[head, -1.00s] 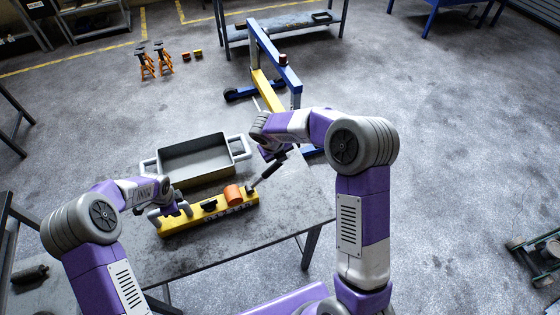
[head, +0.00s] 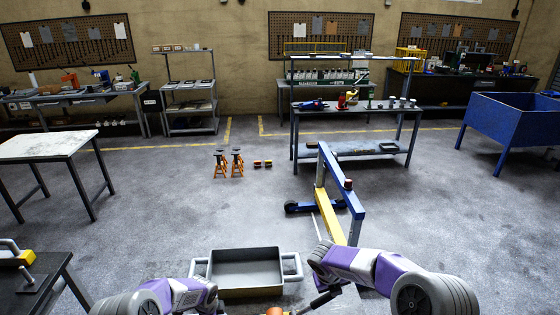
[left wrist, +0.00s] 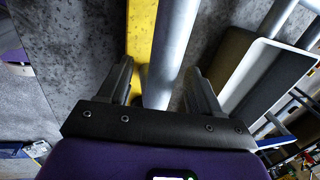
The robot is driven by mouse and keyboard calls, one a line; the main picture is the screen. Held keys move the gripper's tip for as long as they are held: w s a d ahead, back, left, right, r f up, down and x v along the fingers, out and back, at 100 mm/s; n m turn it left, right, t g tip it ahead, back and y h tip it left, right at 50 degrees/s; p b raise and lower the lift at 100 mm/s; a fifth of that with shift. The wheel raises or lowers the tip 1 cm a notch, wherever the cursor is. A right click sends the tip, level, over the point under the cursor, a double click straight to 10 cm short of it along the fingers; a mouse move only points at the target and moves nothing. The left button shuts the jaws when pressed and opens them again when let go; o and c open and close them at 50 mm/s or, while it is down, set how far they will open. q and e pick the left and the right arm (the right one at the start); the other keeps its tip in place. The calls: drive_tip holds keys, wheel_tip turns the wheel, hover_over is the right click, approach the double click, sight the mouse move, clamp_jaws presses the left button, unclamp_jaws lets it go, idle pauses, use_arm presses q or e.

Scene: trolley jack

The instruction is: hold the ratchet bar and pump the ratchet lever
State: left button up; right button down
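The yellow ratchet bar (left wrist: 141,25) shows in the left wrist view with a thick grey tube, seemingly its handle, beside it. My left gripper (left wrist: 160,78) is open, its two fingers on either side of the tube with gaps visible; whether it touches the tube is unclear. In the head view the bar is below the frame, except an orange piece (head: 275,311) at the bottom edge. A dark lever (head: 322,300) slants there beside my right gripper (head: 328,287). Whether the right fingers are closed on it cannot be made out.
A grey tray (head: 246,250) with side handles lies just beyond. A blue and yellow hoist frame (head: 345,190) stands on the floor behind it. Orange jack stands (head: 237,164) are farther back. A dark bench with a yellow-and-grey object (head: 15,258) is at lower left.

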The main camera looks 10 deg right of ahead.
use_arm(q)
drive_tip(key=shift+r, duration=0.1)
